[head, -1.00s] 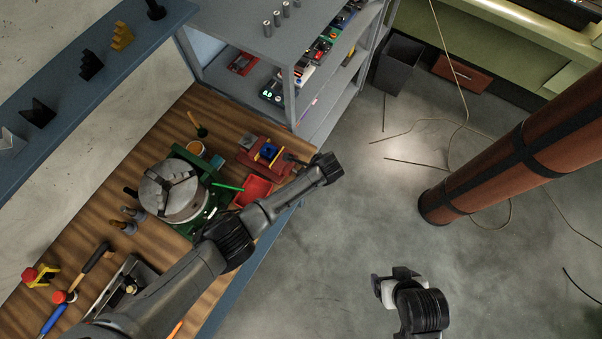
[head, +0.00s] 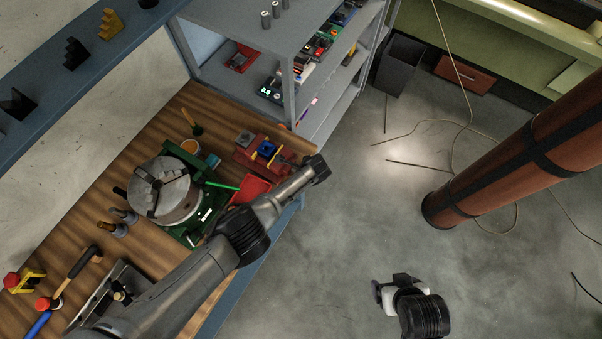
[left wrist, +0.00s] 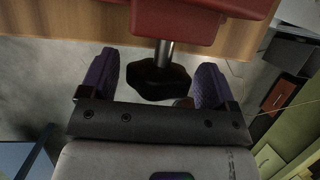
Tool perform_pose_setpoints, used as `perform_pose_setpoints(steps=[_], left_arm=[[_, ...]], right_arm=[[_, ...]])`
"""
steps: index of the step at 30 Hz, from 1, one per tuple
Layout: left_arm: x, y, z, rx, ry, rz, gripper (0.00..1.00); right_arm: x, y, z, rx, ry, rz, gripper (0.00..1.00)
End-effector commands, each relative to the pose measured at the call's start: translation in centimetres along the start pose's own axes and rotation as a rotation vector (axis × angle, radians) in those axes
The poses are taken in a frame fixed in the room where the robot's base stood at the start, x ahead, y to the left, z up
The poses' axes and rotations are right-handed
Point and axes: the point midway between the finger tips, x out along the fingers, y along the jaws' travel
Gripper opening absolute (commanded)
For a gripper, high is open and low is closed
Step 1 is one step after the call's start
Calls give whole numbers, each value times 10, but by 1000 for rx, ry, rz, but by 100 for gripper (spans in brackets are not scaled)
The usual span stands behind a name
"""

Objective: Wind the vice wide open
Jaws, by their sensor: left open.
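The red vice (head: 247,151) sits at the bench's right edge in the head view, with a blue and yellow part on it. Its red body fills the top of the left wrist view (left wrist: 175,22). From it a metal shaft runs to a dark lobed knob (left wrist: 158,78). My left gripper (left wrist: 155,80) is open, with one purple finger on each side of the knob and gaps showing between. In the head view the gripper's fingers are mostly hidden at the end of my left arm. My right gripper (head: 385,292) hangs over the floor, its jaw opening unclear.
A green rotary table with a grey chuck (head: 165,190) stands left of the vice. A red bin (head: 252,188) lies close below the vice, partly behind my arm. Grey shelving (head: 235,35) rises behind.

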Motion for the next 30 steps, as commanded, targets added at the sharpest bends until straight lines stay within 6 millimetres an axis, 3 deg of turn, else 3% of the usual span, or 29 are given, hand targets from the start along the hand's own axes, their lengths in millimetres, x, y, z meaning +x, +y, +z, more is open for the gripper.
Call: perform_pose_setpoints(steps=[6,21,30], left_arm=[[0,0,0,0,0,0,82],[0,0,0,0,0,1,34],[-1,2,1,-19,1,-45,33]], right_arm=[[0,0,0,0,0,0,82],[0,0,0,0,0,0,82],[-8,0,-3,0,0,0,82]])
